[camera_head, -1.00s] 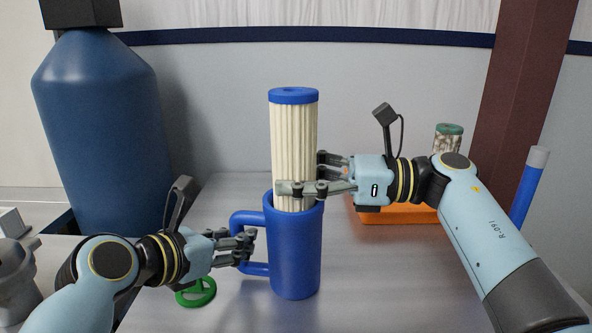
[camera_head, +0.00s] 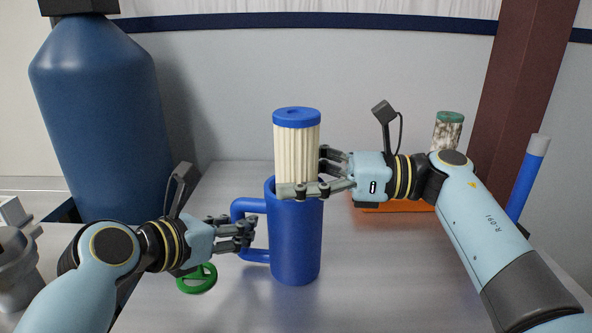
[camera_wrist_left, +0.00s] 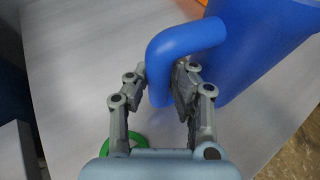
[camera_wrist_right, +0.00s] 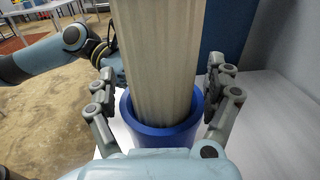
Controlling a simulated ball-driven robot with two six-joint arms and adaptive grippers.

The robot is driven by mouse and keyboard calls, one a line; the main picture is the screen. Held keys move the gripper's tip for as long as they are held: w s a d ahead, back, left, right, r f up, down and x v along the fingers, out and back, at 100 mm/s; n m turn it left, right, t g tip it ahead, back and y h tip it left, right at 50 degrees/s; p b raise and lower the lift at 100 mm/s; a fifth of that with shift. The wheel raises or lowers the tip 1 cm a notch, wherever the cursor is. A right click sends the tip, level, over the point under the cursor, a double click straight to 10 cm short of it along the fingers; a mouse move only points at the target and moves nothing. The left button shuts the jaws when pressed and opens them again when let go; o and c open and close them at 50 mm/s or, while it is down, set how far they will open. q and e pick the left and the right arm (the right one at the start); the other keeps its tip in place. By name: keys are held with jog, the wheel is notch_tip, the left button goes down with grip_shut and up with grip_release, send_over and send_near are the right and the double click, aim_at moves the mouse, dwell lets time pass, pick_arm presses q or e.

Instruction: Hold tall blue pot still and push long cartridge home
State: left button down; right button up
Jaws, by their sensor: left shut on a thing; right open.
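The tall blue pot (camera_head: 294,245) stands upright on the grey table, its handle on the left. The long cartridge (camera_head: 296,152), pleated and cream with a blue cap (camera_head: 297,116), stands upright in the pot with its upper part above the rim. My left gripper (camera_head: 248,233) is shut on the pot's handle, which shows between its fingers in the left wrist view (camera_wrist_left: 162,75). My right gripper (camera_head: 300,176) is open around the cartridge just above the pot's rim; in the right wrist view its fingers lie either side of the cartridge (camera_wrist_right: 160,60), apart from it. The cartridge's lower end is hidden inside the pot.
A green wheel-shaped piece (camera_head: 197,279) lies below my left gripper. Behind my right gripper are an orange tray (camera_head: 398,206) and a green-capped, speckled cartridge (camera_head: 447,131). A large blue tank (camera_head: 100,115) stands at the left. The front right of the table is clear.

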pick_arm(q)
jog(key=shift+f, duration=0.25)
pick_arm(e)
jog(key=shift+d+f, duration=0.1)
jog(key=s+d, duration=0.1)
jog(key=d, duration=1.1)
jog(key=shift+s+a, duration=0.1)
pick_arm(q)
jog(key=c, duration=1.1)
grip_release()
jog(key=shift+r, duration=0.15)
jog(key=v, duration=1.2)
